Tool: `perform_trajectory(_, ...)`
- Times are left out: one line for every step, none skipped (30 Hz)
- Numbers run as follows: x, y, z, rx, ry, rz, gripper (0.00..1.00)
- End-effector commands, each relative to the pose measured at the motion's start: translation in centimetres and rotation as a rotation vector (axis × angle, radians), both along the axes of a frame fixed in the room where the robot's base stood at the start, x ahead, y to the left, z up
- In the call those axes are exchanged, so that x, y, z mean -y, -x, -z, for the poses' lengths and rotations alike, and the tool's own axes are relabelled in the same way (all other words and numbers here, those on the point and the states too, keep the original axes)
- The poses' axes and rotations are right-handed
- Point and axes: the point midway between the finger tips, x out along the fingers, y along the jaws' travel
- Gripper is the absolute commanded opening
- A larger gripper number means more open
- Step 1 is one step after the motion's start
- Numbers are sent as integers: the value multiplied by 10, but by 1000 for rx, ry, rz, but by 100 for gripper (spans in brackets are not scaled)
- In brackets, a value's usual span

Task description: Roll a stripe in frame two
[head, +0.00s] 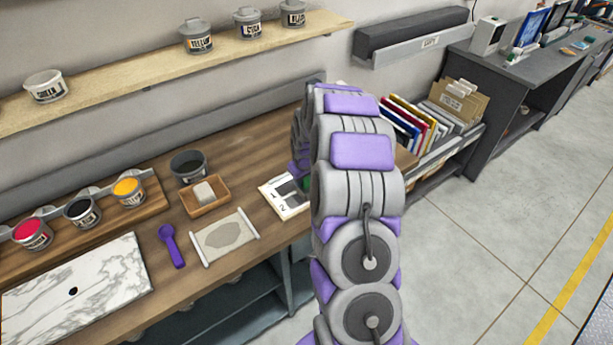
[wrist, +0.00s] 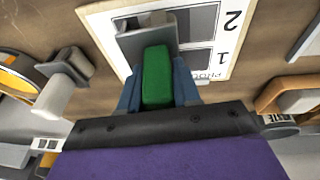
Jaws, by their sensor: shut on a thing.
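My gripper (wrist: 158,88) is shut on the green handle (wrist: 157,75) of a tool. The tool's wide grey head (wrist: 146,42) is over the left part of the white proof card (wrist: 235,42) in the wrist view; I cannot tell whether it touches. The card bears the numbers 1 and 2, each beside a dark grey panel. The panel by 2 (wrist: 204,20) is farther from my gripper, and the panel by 1 (wrist: 196,62) is nearer. The tool head partly hides the card. In the head view the card (head: 272,190) lies on the wooden bench, and my arm hides most of my gripper.
Ink pots, including yellow (head: 128,191), stand farther left. A file rack (head: 440,152) is at right.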

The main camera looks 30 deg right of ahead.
Motion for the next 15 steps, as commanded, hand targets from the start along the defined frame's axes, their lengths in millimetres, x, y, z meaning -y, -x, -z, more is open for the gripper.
perform_trajectory(-4, 0, 0, 1, 0, -1, 2)
perform_trajectory(-6, 0, 0, 1, 0, -1, 2)
perform_trajectory(-8, 0, 0, 1, 0, -1, 2)
perform_trajectory(-10, 0, 1, 1, 0, -1, 2)
perform_trajectory(-12, 0, 1, 1, 0, -1, 2)
perform_trajectory(-14, 0, 1, 1, 0, 0, 2)
perform_trajectory(-15, 0, 1, 0, -1, 1, 2)
perform_trajectory(-16, 0, 2, 0, -1, 1, 2)
perform_trajectory(-17, 1, 2, -1, -1, 1, 2)
perform_trajectory(-18, 1, 2, -1, -1, 1, 2)
perform_trajectory(-18, 1, 2, -1, -1, 1, 2)
perform_trajectory(-19, 1, 2, -2, -1, 1, 2)
perform_trajectory(-20, 1, 2, -2, -1, 1, 2)
perform_trajectory(-21, 1, 2, -2, -1, 1, 2)
perform_trajectory(-22, 1, 3, -3, -2, 0, 2)
